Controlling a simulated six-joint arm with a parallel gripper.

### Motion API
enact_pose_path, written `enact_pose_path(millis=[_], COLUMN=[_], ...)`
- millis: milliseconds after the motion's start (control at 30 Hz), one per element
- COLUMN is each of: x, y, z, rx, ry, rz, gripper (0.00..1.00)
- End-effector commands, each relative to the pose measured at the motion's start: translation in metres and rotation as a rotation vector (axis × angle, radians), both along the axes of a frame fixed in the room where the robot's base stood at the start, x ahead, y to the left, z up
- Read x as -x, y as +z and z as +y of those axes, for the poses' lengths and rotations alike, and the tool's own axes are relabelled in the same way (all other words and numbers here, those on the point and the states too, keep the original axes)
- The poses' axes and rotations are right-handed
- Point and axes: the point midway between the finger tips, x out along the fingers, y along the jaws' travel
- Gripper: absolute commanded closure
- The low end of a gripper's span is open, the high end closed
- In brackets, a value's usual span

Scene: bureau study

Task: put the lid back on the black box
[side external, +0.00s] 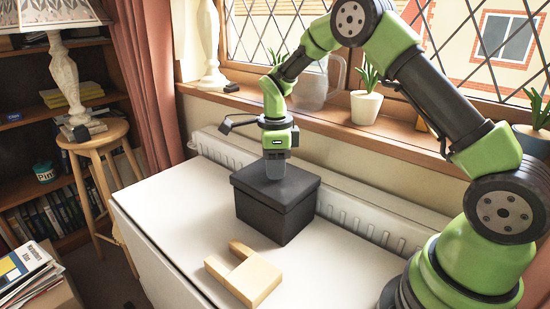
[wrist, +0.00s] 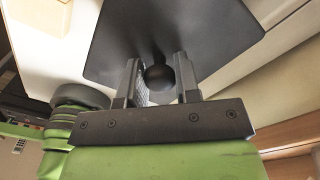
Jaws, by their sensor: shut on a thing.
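The black box (side external: 272,222) stands upright on the white table. Its black lid (side external: 300,188) lies over the box's top, lined up with its sides, with the rim around the upper edge. I see no clear gap between them. My gripper (side external: 274,176) points down at the middle of the lid. In the wrist view, the two fingers of my gripper (wrist: 156,68) are on either side of the lid's round dark knob (wrist: 158,80), shut on it. The lid (wrist: 215,30) fills the upper middle of that view and hides the box below it.
A pale wooden piece (side external: 250,281) lies on the white table (side external: 165,225) in front of the box. A white radiator (side external: 360,217) runs close behind the box, under the windowsill (side external: 330,122) with its potted plant (side external: 366,105). The table's left part is clear.

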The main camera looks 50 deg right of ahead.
Motion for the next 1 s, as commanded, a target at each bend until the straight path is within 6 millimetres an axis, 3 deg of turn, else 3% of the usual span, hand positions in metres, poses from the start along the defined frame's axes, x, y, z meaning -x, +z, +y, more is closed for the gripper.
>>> enact_pose_path(millis=[1000], x=[-0.0001], y=[-0.0075], z=[-0.0001], rx=[0.0], ry=[0.0], rz=[0.0], gripper=[0.94])
